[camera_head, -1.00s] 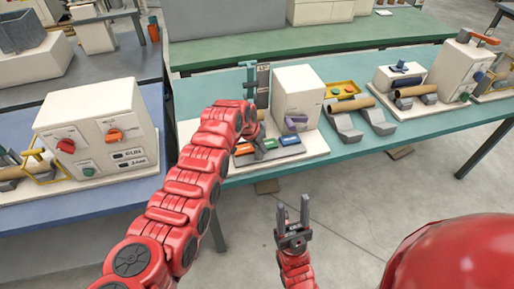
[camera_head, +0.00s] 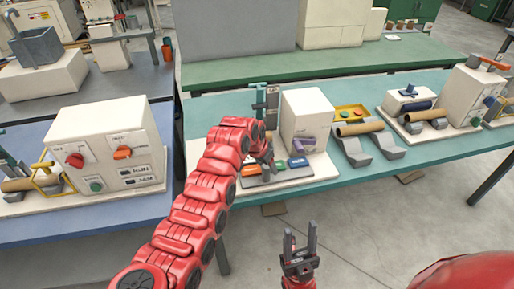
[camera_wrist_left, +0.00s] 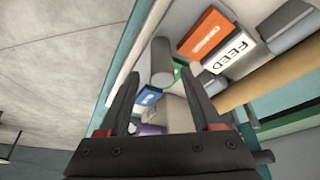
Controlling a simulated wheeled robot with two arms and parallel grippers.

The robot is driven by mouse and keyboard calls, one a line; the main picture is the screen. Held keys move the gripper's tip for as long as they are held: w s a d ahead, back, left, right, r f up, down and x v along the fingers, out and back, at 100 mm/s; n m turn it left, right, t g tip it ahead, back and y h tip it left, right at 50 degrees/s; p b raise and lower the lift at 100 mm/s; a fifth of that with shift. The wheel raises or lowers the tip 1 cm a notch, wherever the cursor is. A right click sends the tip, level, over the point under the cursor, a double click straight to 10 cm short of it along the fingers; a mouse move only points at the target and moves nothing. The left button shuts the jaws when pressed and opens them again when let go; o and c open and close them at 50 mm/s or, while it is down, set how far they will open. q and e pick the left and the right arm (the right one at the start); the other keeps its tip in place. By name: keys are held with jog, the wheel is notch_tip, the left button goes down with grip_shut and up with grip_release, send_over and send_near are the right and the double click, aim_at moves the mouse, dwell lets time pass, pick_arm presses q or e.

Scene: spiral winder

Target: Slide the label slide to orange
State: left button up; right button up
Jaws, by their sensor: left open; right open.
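The label strip (camera_head: 285,175) lies at the front of the white machine base, with orange (camera_head: 250,169), green (camera_head: 279,166) and blue (camera_head: 298,161) labels from left to right. My left gripper (camera_head: 268,163) is open above it, near green; the arm partly covers the place. In the left wrist view, a grey round-ended knob (camera_wrist_left: 161,62) shows between the open fingertips, apart from both, beside the partly hidden green label (camera_wrist_left: 179,76). The orange label (camera_wrist_left: 204,36) is upper right, the blue label (camera_wrist_left: 148,96) lower left. My right gripper (camera_head: 300,238) is open and empty, before the table.
A white box (camera_head: 309,112) with a purple handle stands behind the strip. A FEED plate (camera_wrist_left: 232,53) is beside the orange label. Grey cradles with a tan roll (camera_head: 358,128) stand to the right. A white control box (camera_head: 108,150) stands on the blue table at left.

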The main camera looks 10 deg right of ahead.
pick_arm(q)
jog(key=b+v, duration=0.1)
jog(key=v, duration=1.4)
jog(key=shift+s, duration=0.1)
